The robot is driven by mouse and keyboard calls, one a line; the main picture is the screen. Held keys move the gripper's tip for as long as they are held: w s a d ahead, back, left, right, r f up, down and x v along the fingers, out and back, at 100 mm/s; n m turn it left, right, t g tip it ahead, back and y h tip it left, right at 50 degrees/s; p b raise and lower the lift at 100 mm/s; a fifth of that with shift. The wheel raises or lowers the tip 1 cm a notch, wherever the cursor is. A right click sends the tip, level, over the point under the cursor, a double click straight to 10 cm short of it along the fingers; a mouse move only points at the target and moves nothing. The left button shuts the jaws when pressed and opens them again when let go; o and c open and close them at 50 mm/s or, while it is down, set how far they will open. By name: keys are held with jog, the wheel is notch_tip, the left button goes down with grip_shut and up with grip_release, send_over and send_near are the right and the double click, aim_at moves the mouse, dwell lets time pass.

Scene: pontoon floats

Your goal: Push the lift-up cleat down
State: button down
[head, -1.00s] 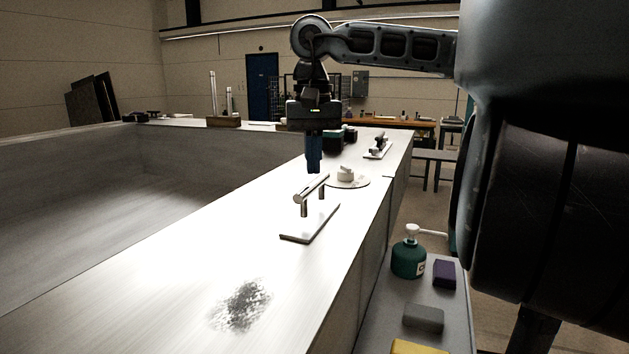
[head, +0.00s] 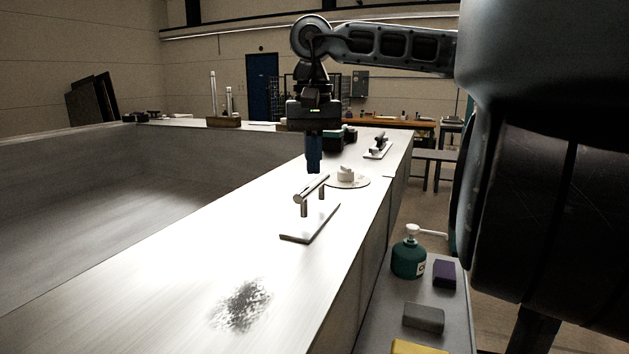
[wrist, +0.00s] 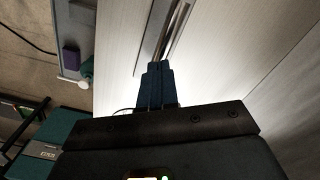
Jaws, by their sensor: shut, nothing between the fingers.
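The lift-up cleat (head: 312,189) is a metal bar on two short posts, standing raised above its flat base plate (head: 310,224) on the pale metal deck. In the wrist view the cleat bar (wrist: 170,30) runs away just beyond my fingertips. My gripper (head: 314,171) points straight down with its blue fingers shut and empty. In the head view the fingertips appear just above the far end of the bar. I cannot tell whether they touch it. In the wrist view my gripper (wrist: 155,66) hides part of the cleat.
A round white fitting (head: 346,176) sits on the deck behind the cleat, with another cleat (head: 378,147) farther back. A dark smudge (head: 242,304) marks the near deck. A side shelf holds a green pump bottle (head: 409,256), a purple block (head: 444,273) and a grey block (head: 424,318).

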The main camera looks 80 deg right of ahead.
aim_at(313, 181)
jog(key=shift+f+b, duration=1)
jog(key=shift+f, duration=0.05)
jog(key=shift+f+b, duration=1.3)
jog(key=shift+f, duration=0.1)
jog(key=shift+r+p, duration=2.45)
jog(key=shift+r, duration=2.2)
